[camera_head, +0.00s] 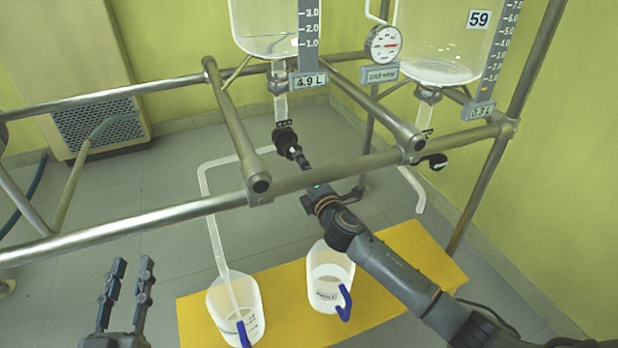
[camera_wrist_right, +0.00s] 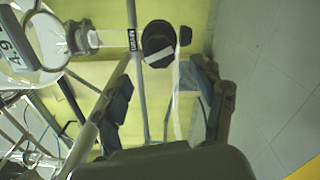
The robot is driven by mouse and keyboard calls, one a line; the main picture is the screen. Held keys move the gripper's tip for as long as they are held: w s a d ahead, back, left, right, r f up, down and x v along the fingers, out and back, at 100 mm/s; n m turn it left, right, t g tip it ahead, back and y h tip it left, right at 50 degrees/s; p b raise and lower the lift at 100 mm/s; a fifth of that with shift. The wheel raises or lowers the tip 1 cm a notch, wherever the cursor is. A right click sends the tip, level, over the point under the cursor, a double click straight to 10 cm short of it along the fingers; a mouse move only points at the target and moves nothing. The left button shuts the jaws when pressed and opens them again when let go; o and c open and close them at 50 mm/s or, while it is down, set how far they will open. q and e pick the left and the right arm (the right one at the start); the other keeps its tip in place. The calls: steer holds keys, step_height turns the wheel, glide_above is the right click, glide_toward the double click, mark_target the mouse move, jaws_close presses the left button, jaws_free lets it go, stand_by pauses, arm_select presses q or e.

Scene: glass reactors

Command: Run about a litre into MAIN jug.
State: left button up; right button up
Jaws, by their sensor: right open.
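The left glass vessel (camera_head: 262,30) has a 4.9 L display (camera_head: 310,82) under it. A black valve knob (camera_head: 286,139) sits on its outlet, and shows in the right wrist view (camera_wrist_right: 157,43) with a small tag (camera_wrist_right: 132,39) that seems to read MAIN. A clear tube (camera_head: 208,205) runs from this valve into the left jug (camera_head: 222,298), a white jug with a blue handle. I cannot read its label. My right gripper (camera_head: 303,168) is open just below the knob, its fingers (camera_wrist_right: 165,90) spread either side. My left gripper (camera_head: 127,290) is open and empty at lower left.
A second jug (camera_head: 322,265) stands beside it on the yellow platform (camera_head: 408,245). The right vessel (camera_head: 440,70), numbered 59, has its own valve (camera_head: 437,161) and tube. Steel rails (camera_head: 140,221) cross in front. A gauge (camera_head: 384,44) hangs between the vessels.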

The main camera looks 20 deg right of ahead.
steer(key=shift+s, duration=1.9)
stand_by(6.1)
